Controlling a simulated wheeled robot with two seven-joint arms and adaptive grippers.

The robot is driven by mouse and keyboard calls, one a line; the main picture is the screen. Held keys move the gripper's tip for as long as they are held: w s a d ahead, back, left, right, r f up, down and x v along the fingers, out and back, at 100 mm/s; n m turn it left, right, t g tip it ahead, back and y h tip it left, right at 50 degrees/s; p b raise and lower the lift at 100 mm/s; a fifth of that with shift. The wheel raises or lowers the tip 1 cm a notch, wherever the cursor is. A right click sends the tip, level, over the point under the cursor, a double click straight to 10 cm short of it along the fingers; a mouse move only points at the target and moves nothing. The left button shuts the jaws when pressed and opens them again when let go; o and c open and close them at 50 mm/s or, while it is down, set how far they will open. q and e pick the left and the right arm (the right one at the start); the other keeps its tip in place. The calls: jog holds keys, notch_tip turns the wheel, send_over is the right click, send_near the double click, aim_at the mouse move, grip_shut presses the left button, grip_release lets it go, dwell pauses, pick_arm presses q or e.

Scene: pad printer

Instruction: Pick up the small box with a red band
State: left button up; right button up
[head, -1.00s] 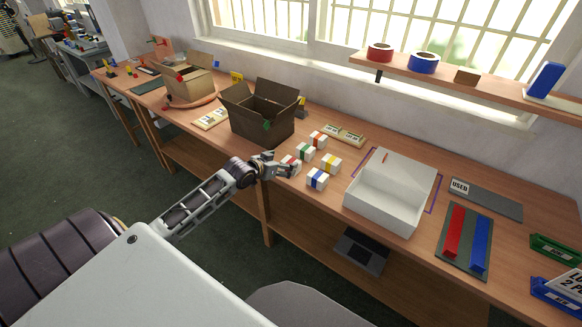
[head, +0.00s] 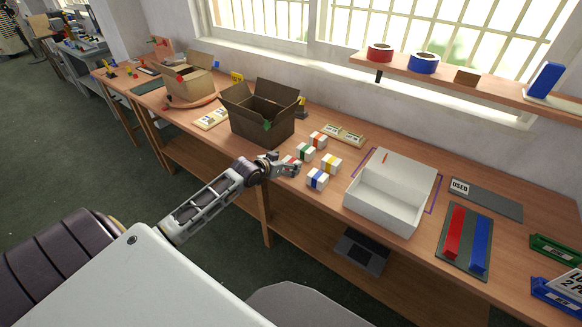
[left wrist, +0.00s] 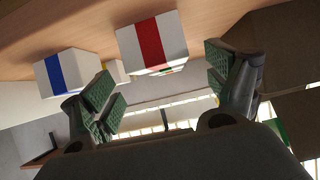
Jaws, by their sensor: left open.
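A small white box with a red band (head: 291,160) sits on the table just beyond the fingertips of my left gripper (head: 294,169), which partly hides it. In the left wrist view, the red-banded box (left wrist: 153,43) shows ahead of the gap between the two green-padded fingers of my left gripper (left wrist: 164,88). The fingers are apart and empty. I cannot tell whether either finger touches the box. My right gripper is not in view.
White boxes with blue (head: 317,179), yellow (head: 331,163), green (head: 305,152) and orange-red (head: 318,140) bands stand close by. An open dark carton (head: 262,128) is behind left; a white tray (head: 384,205) stands to the right.

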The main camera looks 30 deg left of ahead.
aim_at(290, 162)
pick_arm(q)
jog(key=shift+x, duration=0.8)
jog(key=shift+w+f, duration=0.35)
jog(key=shift+w, duration=0.15)
jog(key=shift+w+d+f, duration=0.1)
jog(key=shift+w+f, duration=0.15)
jog(key=shift+w, duration=0.15)
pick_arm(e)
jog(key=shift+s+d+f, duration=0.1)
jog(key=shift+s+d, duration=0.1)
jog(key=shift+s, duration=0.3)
pick_arm(q)
jog(key=shift+c, duration=0.4)
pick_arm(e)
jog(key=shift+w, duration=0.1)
